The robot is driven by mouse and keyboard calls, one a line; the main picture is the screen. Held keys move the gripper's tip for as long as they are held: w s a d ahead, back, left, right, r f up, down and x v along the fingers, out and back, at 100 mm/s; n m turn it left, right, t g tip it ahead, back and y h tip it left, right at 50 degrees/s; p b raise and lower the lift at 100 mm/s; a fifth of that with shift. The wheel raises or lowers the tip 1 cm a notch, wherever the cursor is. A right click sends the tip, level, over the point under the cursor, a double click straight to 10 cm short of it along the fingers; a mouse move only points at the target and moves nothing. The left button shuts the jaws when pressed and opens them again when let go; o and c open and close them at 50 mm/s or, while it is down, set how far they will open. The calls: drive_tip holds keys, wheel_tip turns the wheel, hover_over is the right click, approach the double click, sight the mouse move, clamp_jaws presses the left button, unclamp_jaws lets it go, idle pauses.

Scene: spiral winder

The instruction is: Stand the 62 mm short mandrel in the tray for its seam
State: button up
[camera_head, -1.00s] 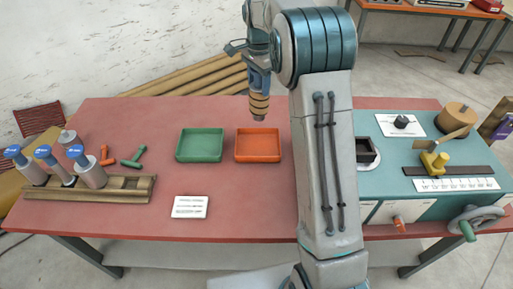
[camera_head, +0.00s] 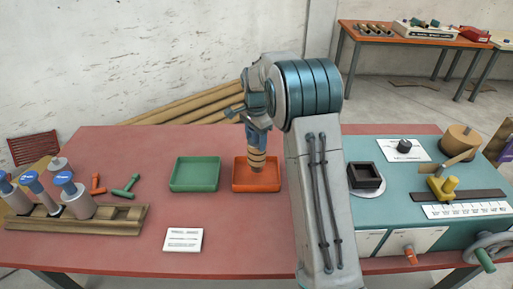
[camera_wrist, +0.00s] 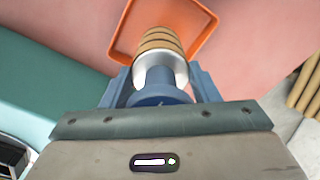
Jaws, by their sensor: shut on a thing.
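My gripper (camera_head: 257,132) is shut on the blue end of a mandrel (camera_head: 257,158) wound in tan with dark spiral bands. The mandrel hangs roughly upright over the orange tray (camera_head: 237,188), its lower end inside the tray's outline. I cannot tell whether it touches the floor of the tray. In the wrist view the blue jaws (camera_wrist: 153,92) grip the blue neck, and the wound mandrel (camera_wrist: 160,42) points into the orange tray (camera_wrist: 206,40). The green tray (camera_head: 194,188) stands left of the orange one and looks empty.
A wooden rack (camera_head: 75,226) with several blue-topped grey mandrels stands at the left. Orange and green T-shaped pieces (camera_head: 127,188) lie behind it. A white card (camera_head: 184,240) lies in front of the trays. The teal winder bench (camera_head: 415,238) is at the right.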

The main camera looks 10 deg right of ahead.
sight(256, 159)
drive_tip(key=shift+f, duration=1.8)
drive_tip(key=o, duration=1.6)
drive_tip(key=shift+o, duration=0.2)
